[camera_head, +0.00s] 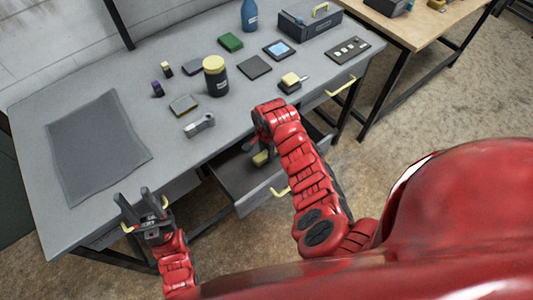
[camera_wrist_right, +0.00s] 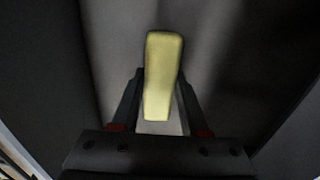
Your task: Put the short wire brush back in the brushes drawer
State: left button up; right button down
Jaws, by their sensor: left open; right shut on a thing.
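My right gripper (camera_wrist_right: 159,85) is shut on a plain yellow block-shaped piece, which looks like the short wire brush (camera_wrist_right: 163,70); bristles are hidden. In the head view the yellow piece (camera_head: 262,158) shows below my right wrist, inside the outline of an open grey drawer (camera_head: 235,194). I cannot tell whether it touches the drawer floor. My right arm hides part of the drawer, and no label is readable on it. My left gripper (camera_head: 134,203) is open and empty, fingers up, by the front left edge of the bench.
The grey bench (camera_head: 180,150) carries a dark mat (camera_head: 95,145), a yellow-lidded jar (camera_head: 215,78), a metal clamp-like part (camera_head: 199,125), a yellow-topped block (camera_head: 290,82) and a toolbox (camera_head: 309,20). A yellow handle (camera_head: 341,87) marks another drawer front at right.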

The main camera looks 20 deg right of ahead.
jog(key=shift+f+p, duration=0.15)
jog(key=shift+p, duration=0.35)
jog(key=shift+f, duration=0.65)
jog(key=shift+c, duration=2.1)
grip_release()
